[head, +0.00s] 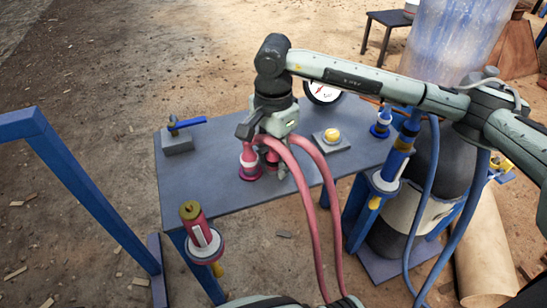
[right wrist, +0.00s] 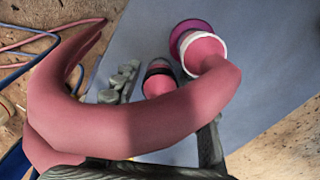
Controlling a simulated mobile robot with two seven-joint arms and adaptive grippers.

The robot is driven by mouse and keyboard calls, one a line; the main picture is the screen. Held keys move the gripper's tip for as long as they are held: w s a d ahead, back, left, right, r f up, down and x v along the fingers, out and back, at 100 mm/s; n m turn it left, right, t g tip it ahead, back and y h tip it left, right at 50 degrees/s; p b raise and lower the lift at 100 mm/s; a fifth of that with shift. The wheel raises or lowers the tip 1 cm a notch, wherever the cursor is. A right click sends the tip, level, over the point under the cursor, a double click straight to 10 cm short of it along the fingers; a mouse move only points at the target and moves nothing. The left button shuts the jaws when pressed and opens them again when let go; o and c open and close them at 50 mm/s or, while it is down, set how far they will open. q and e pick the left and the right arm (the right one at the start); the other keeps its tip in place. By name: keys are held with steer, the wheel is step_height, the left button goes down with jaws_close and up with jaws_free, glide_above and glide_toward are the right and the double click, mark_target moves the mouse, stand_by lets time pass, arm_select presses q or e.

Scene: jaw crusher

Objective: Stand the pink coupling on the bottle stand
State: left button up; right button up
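Two pink couplings stand close together on the blue-grey table. One (head: 250,166) has a white ring and a magenta base; it also shows in the right wrist view (right wrist: 203,50), with a thick pink hose curving from it. The other (head: 271,161), with a dark ring, is partly hidden; in the right wrist view (right wrist: 158,82) it lies beside my fingers. My right gripper (head: 282,160) reaches down at this second coupling; the hose hides whether the fingers close on it. A blue holder (head: 386,182) stands beside the dark gas bottle (head: 425,160). My left gripper is out of view.
A grey block with a blue lever (head: 178,143), a yellow button box (head: 332,138), a gauge (head: 323,90) and a blue coupling (head: 381,127) are on the table. Pink hoses (head: 322,190) hang over its front edge.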

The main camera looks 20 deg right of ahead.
mark_target(274, 150)
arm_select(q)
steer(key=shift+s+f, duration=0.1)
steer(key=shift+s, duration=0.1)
arm_select(e)
steer(key=shift+r, duration=0.1)
steer(key=shift+r, duration=0.2)
step_height(274, 150, up, 12)
steer(key=shift+f, duration=0.15)
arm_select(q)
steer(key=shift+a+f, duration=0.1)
arm_select(e)
steer(key=shift+s, duration=0.1)
